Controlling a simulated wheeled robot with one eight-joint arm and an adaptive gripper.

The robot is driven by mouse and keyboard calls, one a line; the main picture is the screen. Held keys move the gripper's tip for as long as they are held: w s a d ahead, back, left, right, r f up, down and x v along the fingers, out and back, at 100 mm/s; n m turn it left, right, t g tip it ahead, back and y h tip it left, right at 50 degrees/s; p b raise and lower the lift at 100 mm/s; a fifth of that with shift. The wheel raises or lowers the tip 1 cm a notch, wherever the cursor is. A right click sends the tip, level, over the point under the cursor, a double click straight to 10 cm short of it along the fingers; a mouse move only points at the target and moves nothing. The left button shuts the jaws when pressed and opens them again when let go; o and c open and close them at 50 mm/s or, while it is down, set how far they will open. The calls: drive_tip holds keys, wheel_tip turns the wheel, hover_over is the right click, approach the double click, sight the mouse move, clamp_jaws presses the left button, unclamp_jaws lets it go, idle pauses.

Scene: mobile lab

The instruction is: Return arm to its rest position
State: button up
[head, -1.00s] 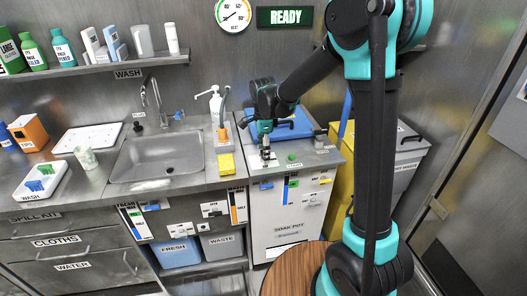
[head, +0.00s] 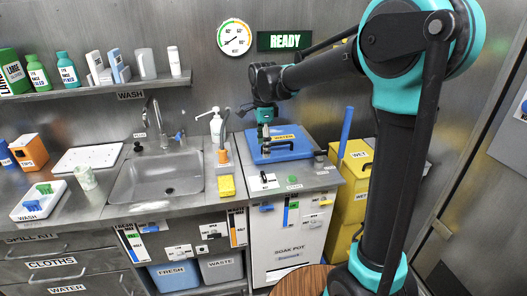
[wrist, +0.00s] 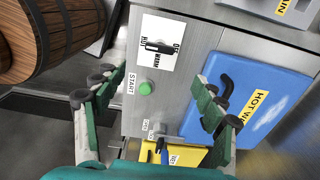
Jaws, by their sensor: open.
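The blue lid (wrist: 250,82), labelled hot water, lies flat beside the right finger. My forearm reaches from the upper right across to the gripper.
The sink (head: 155,178) and tap are left of the unit, with a soap pump (head: 215,127) and yellow sponge (head: 227,186) between. Yellow bins (head: 350,185) stand at its right. The shelf (head: 90,86) holds bottles. A wooden round top (head: 300,281) is in front.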

drive_tip(key=s+d+f+n+t, duration=0.2)
drive_tip(key=s+d+f+n, duration=0.5)
drive_tip(key=s+d, duration=0.3)
drive_tip(key=s+d+f+n+t, duration=0.2)
drive_tip(key=s+d+f+n, duration=0.5)
drive_tip(key=d, duration=0.7)
drive_tip(key=s+n, duration=0.1)
drive_tip(key=s, duration=0.1)
drive_tip(key=shift+s+f, duration=0.2)
drive_tip(key=shift+s, duration=0.15)
drive_tip(key=shift+a, duration=0.1)
